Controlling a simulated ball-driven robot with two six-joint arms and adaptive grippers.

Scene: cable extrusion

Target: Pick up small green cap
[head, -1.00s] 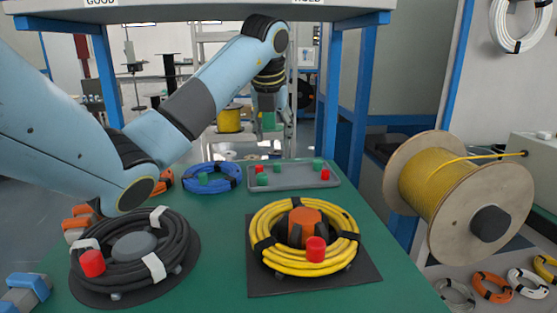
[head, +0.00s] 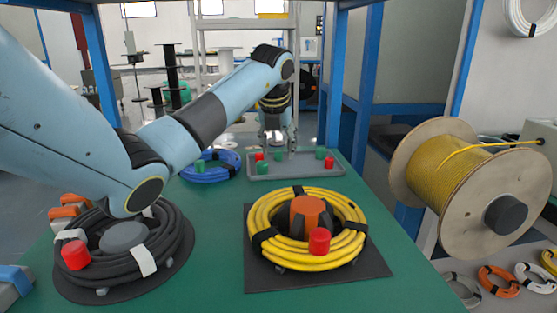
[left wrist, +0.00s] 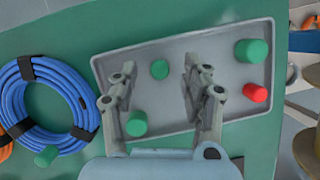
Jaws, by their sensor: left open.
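A small green cap (left wrist: 159,69) lies in the grey tray (left wrist: 180,45), between and a little beyond my left gripper's two fingers (left wrist: 160,80) in the left wrist view. The fingers are apart and empty. In the head view my left gripper (head: 278,141) hangs just above the tray (head: 253,178), over a green cap (head: 279,156). Other green caps stand in the tray: a wider one (left wrist: 252,50) at the right and one (left wrist: 137,123) near the left finger. Another green cap (left wrist: 47,156) is outside the tray. My right gripper is not in view.
Red caps, one at the tray's right (head: 329,163) and one at its left (head: 259,157), stand near the green ones. A blue cable coil (head: 222,158) lies left of the tray. Yellow (head: 262,212) and black (head: 175,235) coils lie in front. Bare green table separates them.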

